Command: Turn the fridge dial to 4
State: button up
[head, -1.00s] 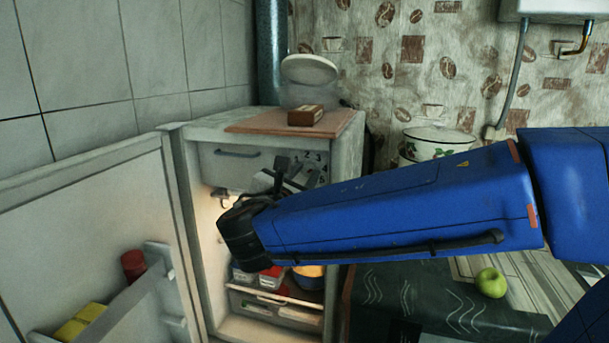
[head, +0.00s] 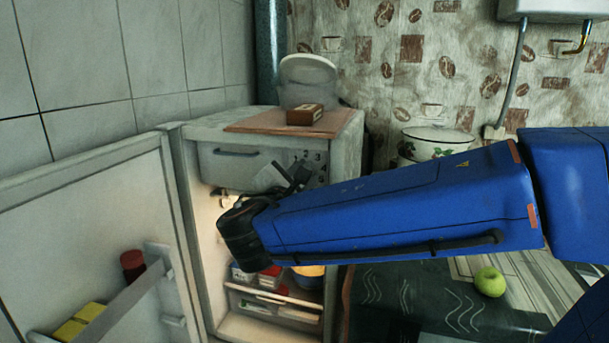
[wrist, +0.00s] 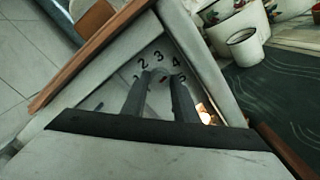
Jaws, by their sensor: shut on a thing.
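The fridge (head: 345,155) stands with its door open, and its control panel has printed numbers 1 to 5 in an arc. The fridge dial (wrist: 161,84) shows in the wrist view below the arc, between my fingers and partly hidden by them. A small reddish mark shows on it near the 4 side, but I cannot tell exactly which number it points to. My gripper (wrist: 160,77) is shut on the dial, one finger on each side, rolled at an angle to the fridge. In the head view my gripper (head: 298,175) covers the dial.
The open fridge door (head: 85,230) stands at the left. A brown box (head: 305,115) lies on the board on the fridge top. A white pot (head: 435,142) stands at the back. A green apple (head: 489,282) lies on the dark surface at the right.

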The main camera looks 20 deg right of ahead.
jog(key=o, duration=1)
jog(key=shift+a, duration=0.1)
jog(key=shift+v, duration=8.65)
jog(key=shift+s, duration=0.1)
